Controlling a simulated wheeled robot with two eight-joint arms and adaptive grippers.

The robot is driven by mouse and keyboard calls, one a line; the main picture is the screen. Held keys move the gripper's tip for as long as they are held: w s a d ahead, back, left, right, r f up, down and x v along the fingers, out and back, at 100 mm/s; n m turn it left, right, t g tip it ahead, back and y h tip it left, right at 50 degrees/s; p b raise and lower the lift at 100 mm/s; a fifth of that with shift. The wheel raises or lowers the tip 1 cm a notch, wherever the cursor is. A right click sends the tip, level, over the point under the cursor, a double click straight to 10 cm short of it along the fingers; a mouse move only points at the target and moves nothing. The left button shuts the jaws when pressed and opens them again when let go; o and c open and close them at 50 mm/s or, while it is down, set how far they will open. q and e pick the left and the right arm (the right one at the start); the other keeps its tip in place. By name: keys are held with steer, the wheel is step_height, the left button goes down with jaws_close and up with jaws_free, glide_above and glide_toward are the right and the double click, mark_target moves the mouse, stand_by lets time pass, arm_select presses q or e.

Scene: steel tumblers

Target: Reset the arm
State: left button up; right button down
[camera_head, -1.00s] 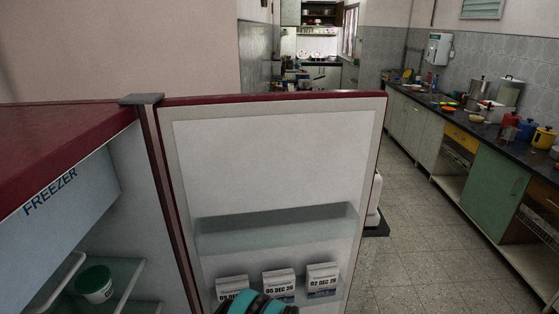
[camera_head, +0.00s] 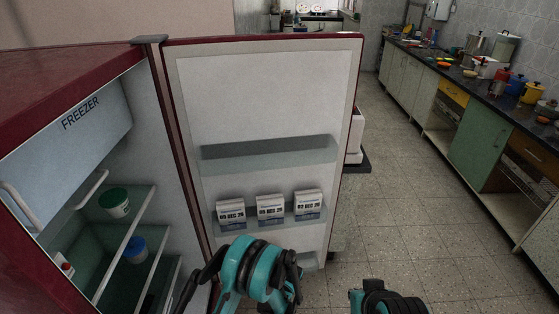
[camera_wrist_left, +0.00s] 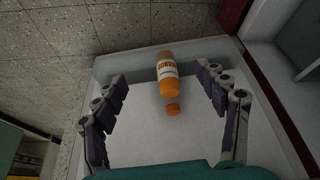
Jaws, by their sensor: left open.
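My left gripper (camera_wrist_left: 162,78) shows open in the left wrist view, its dark jointed fingers spread wide to either side. Between and beyond them an orange bottle (camera_wrist_left: 166,73) with a white label is seen over a pale surface (camera_wrist_left: 205,140). A small orange piece (camera_wrist_left: 172,109) shows just below it. The fingers do not touch the bottle. My teal and black left arm (camera_head: 252,268) shows at the bottom of the head view, in front of the fridge door. Part of my right arm (camera_head: 383,300) shows at the bottom edge; its gripper is out of view.
The fridge door (camera_head: 262,95) stands open, with several white cartons (camera_head: 270,208) on its shelf. A green-lidded tub (camera_head: 115,203) and a blue-lidded tub (camera_head: 135,249) are inside the fridge. A counter (camera_head: 470,80) runs along the right. The floor (camera_head: 400,215) between is clear.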

arm_select(q)
steer(key=s+a+r, duration=0.1)
steer(key=a+r, duration=0.2)
steer(key=r, duration=0.6)
steer(key=s+a+r+m+t, duration=0.1)
steer(key=a+r, duration=0.3)
steer(key=r, duration=0.5)
steer(key=s+a+r, duration=0.2)
steer(key=a+r, duration=0.1)
steer(key=r, duration=0.6)
steer(key=s+a+r, duration=0.4)
steer(key=s+r, duration=0.1)
steer(key=s, duration=0.5)
steer(key=s+a+r+m+t+h, duration=0.1)
steer(key=s+a+r, duration=0.3)
steer(key=s, duration=0.5)
steer(key=shift+s+a+r+m+t, duration=0.3)
steer(key=shift+s+a+r, duration=0.1)
steer(key=shift+r, duration=0.1)
